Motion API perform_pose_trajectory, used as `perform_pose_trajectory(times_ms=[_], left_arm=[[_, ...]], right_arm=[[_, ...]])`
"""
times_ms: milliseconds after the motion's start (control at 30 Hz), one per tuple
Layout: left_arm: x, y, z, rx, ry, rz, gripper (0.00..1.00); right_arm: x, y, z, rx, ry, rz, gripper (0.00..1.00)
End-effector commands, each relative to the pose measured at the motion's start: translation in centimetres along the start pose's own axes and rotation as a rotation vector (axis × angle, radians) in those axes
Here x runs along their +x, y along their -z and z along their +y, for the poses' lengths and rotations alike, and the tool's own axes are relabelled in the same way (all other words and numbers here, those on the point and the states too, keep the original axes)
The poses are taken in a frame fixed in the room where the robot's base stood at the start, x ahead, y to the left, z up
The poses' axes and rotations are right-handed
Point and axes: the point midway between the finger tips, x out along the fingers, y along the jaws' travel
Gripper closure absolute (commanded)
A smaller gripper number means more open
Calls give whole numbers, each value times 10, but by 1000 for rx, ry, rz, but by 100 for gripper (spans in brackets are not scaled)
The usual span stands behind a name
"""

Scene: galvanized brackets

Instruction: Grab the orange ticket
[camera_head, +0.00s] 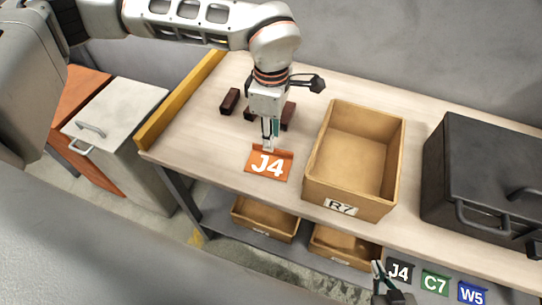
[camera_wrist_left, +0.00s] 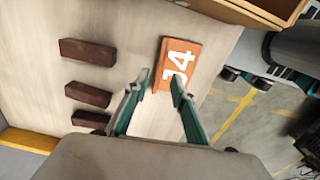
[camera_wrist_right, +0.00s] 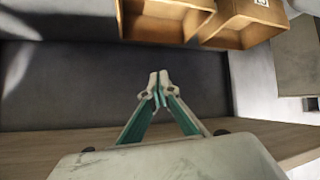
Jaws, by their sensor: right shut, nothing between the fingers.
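The orange ticket (camera_head: 268,168), marked J4 in white, lies on the light wooden bench top near its front edge. It also shows in the left wrist view (camera_wrist_left: 184,62), with a thin raised lip along one edge. My left gripper (camera_head: 268,146) points down at the ticket's back edge. In the left wrist view its fingers (camera_wrist_left: 160,82) are apart, one on each side of the lip's line; I cannot tell whether they touch it. My right gripper (camera_head: 377,268) is low in front of the bench, away from the ticket. Its fingertips (camera_wrist_right: 158,88) meet, with nothing between them.
Several dark brown blocks (camera_head: 230,101) lie behind the ticket. A cardboard bin (camera_head: 313,180) labelled R7 stands right of it, then a black case (camera_head: 480,150). A yellow rail (camera_head: 180,105) edges the bench's left end. Bins (camera_head: 262,229) sit on the lower shelf.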

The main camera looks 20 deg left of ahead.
Motion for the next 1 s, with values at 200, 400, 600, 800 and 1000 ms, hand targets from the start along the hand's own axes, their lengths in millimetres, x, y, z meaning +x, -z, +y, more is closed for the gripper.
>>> perform_pose_trajectory(times_ms=[200, 400, 600, 800, 1000], left_arm=[[30, -3, 1, 0, 5, 1, 75], [48, -3, 1, 0, 2, 0, 75], [48, -3, 2, 0, 1, 0, 80], [48, -3, 2, 0, 1, 0, 100], [47, -3, 2, 0, 1, -1, 100]], right_arm=[[3, 2, 1, -3, -1, 6, 100], [5, 8, 3, -6, -5, 18, 100], [7, 13, 5, -8, -7, 25, 100], [7, 13, 5, -7, -8, 25, 100], [6, 10, 4, -6, -7, 20, 100]])
